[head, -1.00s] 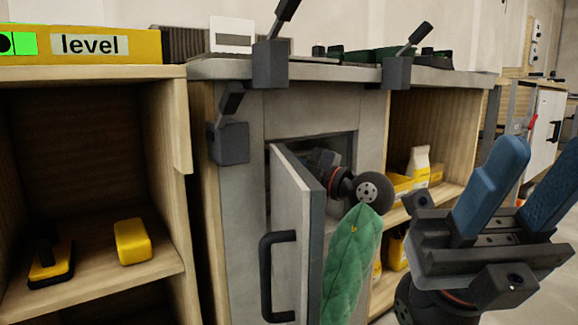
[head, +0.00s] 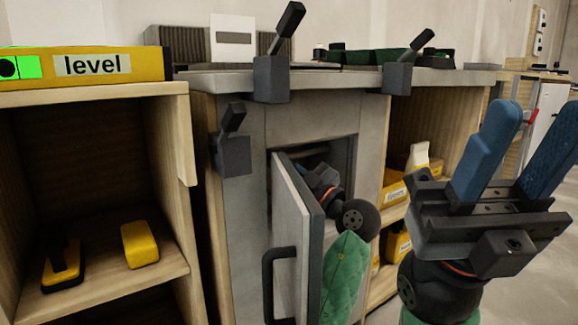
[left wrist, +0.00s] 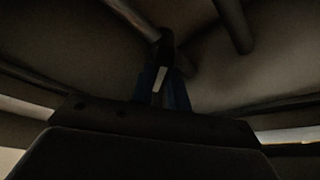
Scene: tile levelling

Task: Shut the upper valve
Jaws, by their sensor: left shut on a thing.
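My left arm reaches past a half-open grey door (head: 292,240) into a cabinet. In the head view the cabinet hides its gripper. In the left wrist view the blue fingers of my left gripper (left wrist: 163,88) are shut on a dark valve handle (left wrist: 167,45) with a small pale piece (left wrist: 160,78) between the fingers. Dark pipes (left wrist: 135,18) run close by. The dim light does not show which valve this is, or how its handle is turned. My right gripper (head: 525,120) is open and empty, outside the cabinet at the right.
The door, with its black handle (head: 268,285), stands close to my left arm. Black lever clamps (head: 270,78) sit on the grey countertop edge (head: 340,80). Open shelves at right hold yellow boxes (head: 395,192). A yellow level box (head: 85,65) lies on the left shelf unit.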

